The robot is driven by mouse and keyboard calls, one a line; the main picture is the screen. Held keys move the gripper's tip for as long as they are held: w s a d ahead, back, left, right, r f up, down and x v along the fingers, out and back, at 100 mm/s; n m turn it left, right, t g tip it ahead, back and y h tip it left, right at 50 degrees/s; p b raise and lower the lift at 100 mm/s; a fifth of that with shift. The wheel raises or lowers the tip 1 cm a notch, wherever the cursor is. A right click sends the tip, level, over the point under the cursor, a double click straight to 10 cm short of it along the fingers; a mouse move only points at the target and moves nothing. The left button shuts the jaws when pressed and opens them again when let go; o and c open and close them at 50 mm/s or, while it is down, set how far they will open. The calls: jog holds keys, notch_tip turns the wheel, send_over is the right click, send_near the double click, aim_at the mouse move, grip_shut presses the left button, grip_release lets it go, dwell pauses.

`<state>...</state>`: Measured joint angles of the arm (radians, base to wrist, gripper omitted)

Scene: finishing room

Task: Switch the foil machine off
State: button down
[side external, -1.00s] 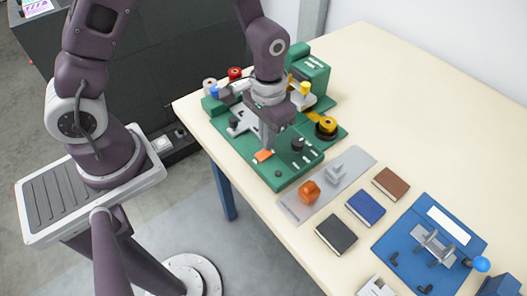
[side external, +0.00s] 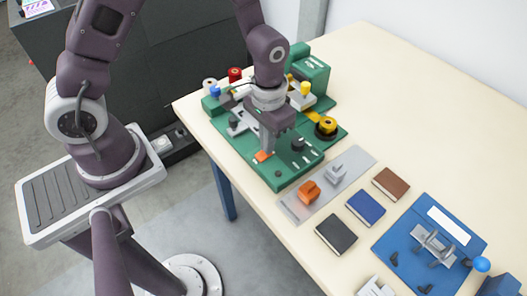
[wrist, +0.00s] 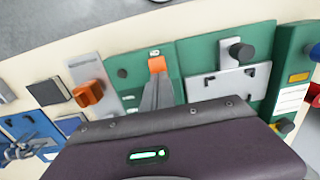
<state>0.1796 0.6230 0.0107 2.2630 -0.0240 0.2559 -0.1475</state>
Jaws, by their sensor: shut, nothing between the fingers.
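The foil machine is a green bench unit (side external: 285,178) at the far left of the table. An orange switch (side external: 263,156) sits on its front deck, and in the wrist view the switch (wrist: 157,64) has a small white label beside it. My gripper (side external: 266,150) is shut and empty, pointing down at the switch. In the wrist view its fingertips (wrist: 157,82) are right at the switch's near edge. The fingers hide part of the switch, and I cannot tell whether they touch it or which way it is tipped.
A black knob (side external: 298,145) stands on the deck close to the right of my gripper. Foil rolls, including a yellow one (side external: 326,125), stand behind. A grey plate with an orange block (side external: 308,192), small books (side external: 366,208) and a blue fixture (side external: 405,245) lie to the right. The table's back right is clear.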

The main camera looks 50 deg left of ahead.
jog(key=shift+f, duration=0.25)
jog(key=shift+r, duration=3.5)
jog(key=s+a+r+t, duration=0.1)
jog(key=s+r, duration=0.1)
jog(key=r, duration=0.4)
jog(key=s+a+r+t, duration=0.2)
jog(key=r, duration=0.4)
jog(key=s+a+r+t, duration=0.2)
jog(key=s+r, duration=0.4)
jog(key=s, duration=0.4)
jog(key=shift+s+t, duration=0.3)
jog(key=shift+s, duration=0.1)
jog(key=shift+a+r, duration=0.1)
